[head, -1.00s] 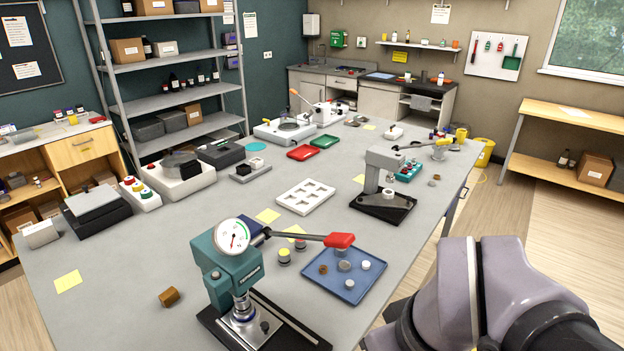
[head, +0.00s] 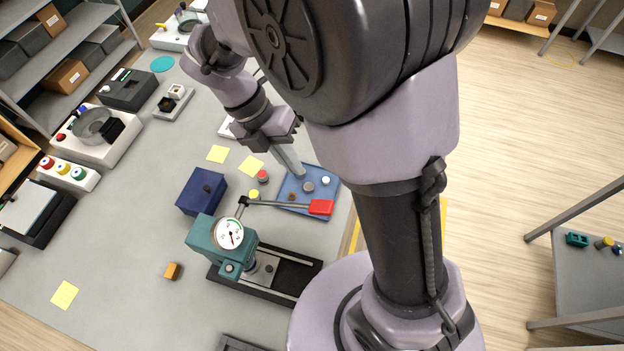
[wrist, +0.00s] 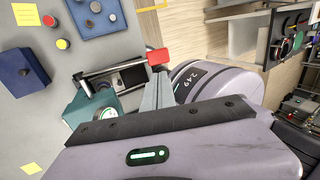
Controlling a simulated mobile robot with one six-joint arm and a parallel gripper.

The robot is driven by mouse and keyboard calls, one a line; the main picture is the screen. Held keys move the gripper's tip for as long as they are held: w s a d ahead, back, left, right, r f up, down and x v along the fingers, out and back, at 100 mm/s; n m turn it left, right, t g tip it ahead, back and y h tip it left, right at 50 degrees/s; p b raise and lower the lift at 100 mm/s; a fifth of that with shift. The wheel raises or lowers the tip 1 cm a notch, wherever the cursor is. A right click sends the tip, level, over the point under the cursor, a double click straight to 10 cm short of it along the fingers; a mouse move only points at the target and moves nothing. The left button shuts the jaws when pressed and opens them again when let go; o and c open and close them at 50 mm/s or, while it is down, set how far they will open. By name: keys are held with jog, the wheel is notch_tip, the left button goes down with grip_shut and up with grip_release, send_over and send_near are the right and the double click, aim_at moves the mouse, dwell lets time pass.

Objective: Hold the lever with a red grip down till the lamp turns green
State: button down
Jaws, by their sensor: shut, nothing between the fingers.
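The teal press (head: 222,240) stands on a black base near the front of the bench, with a round white gauge (head: 230,233) on its head. Its lever ends in a red grip (head: 320,207) and reaches right, roughly level, toward the blue tray. In the wrist view the red grip (wrist: 157,56) shows just beyond my fingertips. The teal press (wrist: 82,112) is partly hidden there. My gripper (head: 301,174) is shut and empty, pointing down over the tray, apart from the grip in the head view. I cannot make out a lamp.
The blue tray (head: 328,210) holds several small round pieces. A dark blue box (head: 202,191) stands left of the lever. The front left bench is mostly clear.

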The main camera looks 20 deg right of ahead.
aim_at(321, 204)
jog(key=b+x, duration=0.1)
jog(key=x, duration=1.3)
jog(key=shift+w, duration=0.1)
jog(key=shift+f+b, duration=0.1)
jog(key=shift+b, duration=0.2)
